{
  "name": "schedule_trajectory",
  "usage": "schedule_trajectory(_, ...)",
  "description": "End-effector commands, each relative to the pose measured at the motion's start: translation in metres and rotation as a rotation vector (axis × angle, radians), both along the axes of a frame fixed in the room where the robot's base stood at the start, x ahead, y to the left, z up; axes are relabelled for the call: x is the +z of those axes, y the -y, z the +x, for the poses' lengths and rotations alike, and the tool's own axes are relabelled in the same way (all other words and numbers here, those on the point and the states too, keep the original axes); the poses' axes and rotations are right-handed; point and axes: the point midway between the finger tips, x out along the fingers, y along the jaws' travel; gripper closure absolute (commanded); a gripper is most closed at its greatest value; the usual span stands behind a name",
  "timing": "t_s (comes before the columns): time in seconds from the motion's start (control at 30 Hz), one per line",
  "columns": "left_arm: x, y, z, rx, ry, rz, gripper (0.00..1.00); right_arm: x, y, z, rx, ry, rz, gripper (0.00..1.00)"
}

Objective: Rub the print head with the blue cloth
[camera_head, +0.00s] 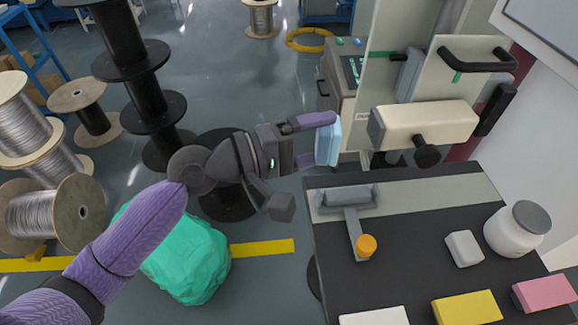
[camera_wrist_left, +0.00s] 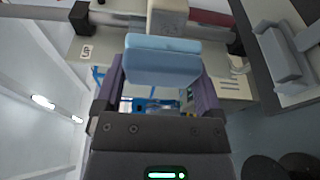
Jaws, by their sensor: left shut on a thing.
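My left gripper (camera_head: 322,140) reaches in from the left and is shut on the folded light-blue cloth (camera_head: 329,143). The cloth also shows between the two purple fingers in the left wrist view (camera_wrist_left: 162,68). The print head (camera_head: 425,124), seemingly the cream block with a black knob below it, is to the right of the cloth. In the head view a gap separates cloth and block. In the left wrist view the cream block (camera_wrist_left: 168,17) is just beyond the cloth's upper edge. My right gripper is not in view.
A dark-topped table (camera_head: 410,235) at the right holds a grey tool with an orange knob (camera_head: 366,245), a white jar (camera_head: 516,230), a small white block (camera_head: 464,248), and yellow (camera_head: 467,308) and pink (camera_head: 545,293) blocks. Cable spools (camera_head: 50,212) and a green bundle (camera_head: 190,260) stand left.

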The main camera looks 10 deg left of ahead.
Motion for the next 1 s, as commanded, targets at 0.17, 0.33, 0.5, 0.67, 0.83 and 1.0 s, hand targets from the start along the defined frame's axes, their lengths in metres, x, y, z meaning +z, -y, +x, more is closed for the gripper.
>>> schedule_trajectory(0.17, 0.003, -0.02, 0.017, 0.137, 0.006, -0.033, 0.6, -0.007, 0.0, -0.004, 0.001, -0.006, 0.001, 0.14)
schedule_trajectory(0.33, 0.008, -0.014, 0.024, 0.162, 0.008, -0.039, 0.6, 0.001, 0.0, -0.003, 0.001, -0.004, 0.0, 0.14)
schedule_trajectory(0.5, 0.009, 0.01, 0.031, 0.16, 0.007, -0.038, 0.6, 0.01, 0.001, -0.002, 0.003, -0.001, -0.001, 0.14)
schedule_trajectory(0.67, 0.007, 0.026, 0.036, 0.16, 0.006, -0.037, 0.6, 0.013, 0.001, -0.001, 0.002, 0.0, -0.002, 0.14)
schedule_trajectory(0.83, 0.006, 0.032, 0.038, 0.16, 0.007, -0.034, 0.6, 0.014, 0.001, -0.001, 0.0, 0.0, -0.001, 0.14)
schedule_trajectory(1.0, 0.006, 0.032, 0.038, 0.159, 0.006, -0.033, 0.6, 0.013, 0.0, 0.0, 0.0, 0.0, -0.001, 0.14)
